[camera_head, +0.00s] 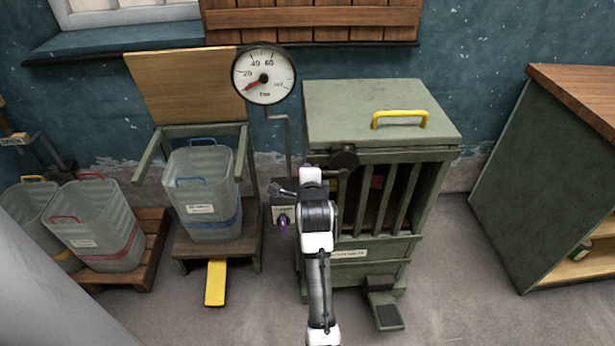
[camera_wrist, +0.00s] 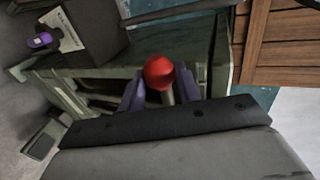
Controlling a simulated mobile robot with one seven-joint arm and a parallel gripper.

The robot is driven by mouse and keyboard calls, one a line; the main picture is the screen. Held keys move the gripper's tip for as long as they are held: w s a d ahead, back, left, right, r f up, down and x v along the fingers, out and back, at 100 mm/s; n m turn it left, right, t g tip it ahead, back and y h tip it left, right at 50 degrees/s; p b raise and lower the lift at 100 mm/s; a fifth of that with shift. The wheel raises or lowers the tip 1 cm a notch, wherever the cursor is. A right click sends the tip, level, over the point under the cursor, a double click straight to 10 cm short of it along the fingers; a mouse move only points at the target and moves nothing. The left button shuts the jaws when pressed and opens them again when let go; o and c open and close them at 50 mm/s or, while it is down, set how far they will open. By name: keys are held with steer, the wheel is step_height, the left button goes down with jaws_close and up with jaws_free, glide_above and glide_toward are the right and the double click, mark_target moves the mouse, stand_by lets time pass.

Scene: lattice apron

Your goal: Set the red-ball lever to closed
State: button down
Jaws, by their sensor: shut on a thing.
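The red-ball lever shows in the wrist view as a red ball (camera_wrist: 159,71) on a pale rod. The ball stands between the two purple-grey fingers of my gripper (camera_wrist: 160,88), which is shut on the lever. Part of the rod is hidden by the gripper body. In the head view my arm reaches to the left front side of a green slatted cabinet (camera_head: 380,112) and covers the ball and lever. I cannot tell the lever's angle or any open or closed marking.
A round pressure gauge (camera_head: 264,75) on a pipe stands left of the cabinet. A small labelled box with a purple knob (camera_head: 283,222) sits low beside my arm. A clear bin (camera_head: 202,190) stands further left. A green counter (camera_head: 545,180) is at right, with open floor before it.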

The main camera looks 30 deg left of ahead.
steer(key=shift+r, duration=0.2)
steer(key=c, duration=1)
jaws_free()
steer(key=shift+f, duration=0.1)
steer(key=shift+o, duration=0.2)
steer(key=b+v, duration=0.2)
steer(key=v, duration=1.1)
steer(key=shift+s+d, duration=0.25)
steer(key=shift+d, duration=0.05)
